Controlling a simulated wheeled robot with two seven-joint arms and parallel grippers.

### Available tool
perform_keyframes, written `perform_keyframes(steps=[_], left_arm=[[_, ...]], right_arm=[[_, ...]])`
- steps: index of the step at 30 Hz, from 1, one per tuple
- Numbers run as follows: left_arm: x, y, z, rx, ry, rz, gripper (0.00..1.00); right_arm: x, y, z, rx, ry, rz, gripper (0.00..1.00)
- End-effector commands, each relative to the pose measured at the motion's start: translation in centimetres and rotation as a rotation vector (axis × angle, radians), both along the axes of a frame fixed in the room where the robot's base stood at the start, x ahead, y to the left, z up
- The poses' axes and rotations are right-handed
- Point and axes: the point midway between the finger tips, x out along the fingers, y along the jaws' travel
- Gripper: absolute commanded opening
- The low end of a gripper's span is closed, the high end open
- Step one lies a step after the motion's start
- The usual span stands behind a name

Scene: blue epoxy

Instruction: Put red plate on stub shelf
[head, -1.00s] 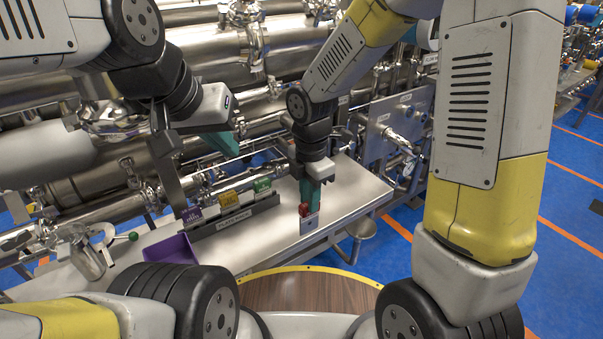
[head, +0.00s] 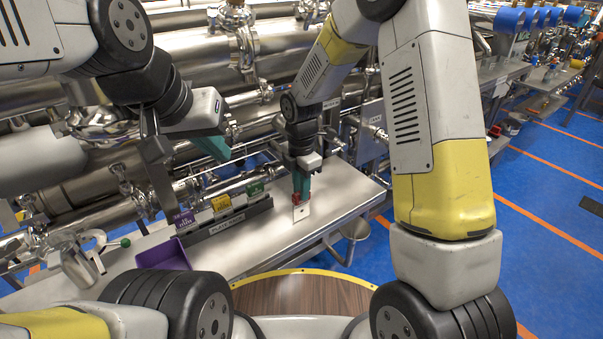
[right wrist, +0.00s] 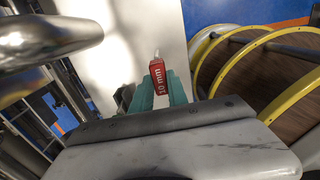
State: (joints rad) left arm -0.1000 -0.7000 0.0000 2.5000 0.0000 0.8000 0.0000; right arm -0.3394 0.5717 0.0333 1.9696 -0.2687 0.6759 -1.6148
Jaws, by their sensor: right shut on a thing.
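The red plate (head: 300,208) has a red upper part above a pale lower part in the head view. My right gripper (head: 301,186) is shut on it from above and holds it upright over the steel bench. In the right wrist view the plate's red end (right wrist: 158,72), marked "10 min", sits between the teal fingers. I cannot tell whether its lower edge touches the bench. My left gripper (head: 211,146) hangs at the left, away from the bench things. Its finger gap cannot be made out. I cannot pick out the stub shelf for sure.
A black rack (head: 226,230) labelled "plate rack" holds purple, yellow and green plates (head: 221,203). A purple bin (head: 163,254) stands left of it. Steel pipes (head: 185,60) run behind. The bench top (head: 335,190) is clear right of the plate.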

Motion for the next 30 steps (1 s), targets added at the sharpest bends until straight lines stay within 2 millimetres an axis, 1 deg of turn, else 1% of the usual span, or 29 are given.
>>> perform_keyframes(steps=[5,6,9,18,21,23,26,30], left_arm=[[0.0,0.0,0.0,0.000,0.000,0.000,0.00],[0.0,0.0,0.0,0.000,0.000,0.000,0.00],[0.0,0.0,0.0,0.000,0.000,0.000,0.00],[0.0,0.0,0.0,0.000,0.000,0.000,0.00],[0.0,0.0,0.0,0.000,0.000,0.000,0.00],[0.0,0.0,0.0,0.000,0.000,0.000,0.00],[0.0,0.0,0.0,0.000,0.000,0.000,0.00],[0.0,0.0,0.0,0.000,0.000,0.000,0.00]], right_arm=[[0.0,0.0,-0.3,-0.001,0.001,0.000,0.00],[0.0,0.0,-0.3,0.000,0.000,0.000,0.23],[0.0,0.0,-0.3,0.000,0.000,0.000,0.41],[0.0,0.0,-0.2,0.000,0.000,0.000,0.41],[0.1,0.0,0.4,0.001,-0.002,-0.001,0.41],[0.1,0.0,1.1,0.002,-0.003,-0.001,0.41],[0.1,0.1,3.0,0.003,-0.005,0.000,0.41],[0.1,0.0,6.1,0.003,-0.006,-0.001,0.41]])
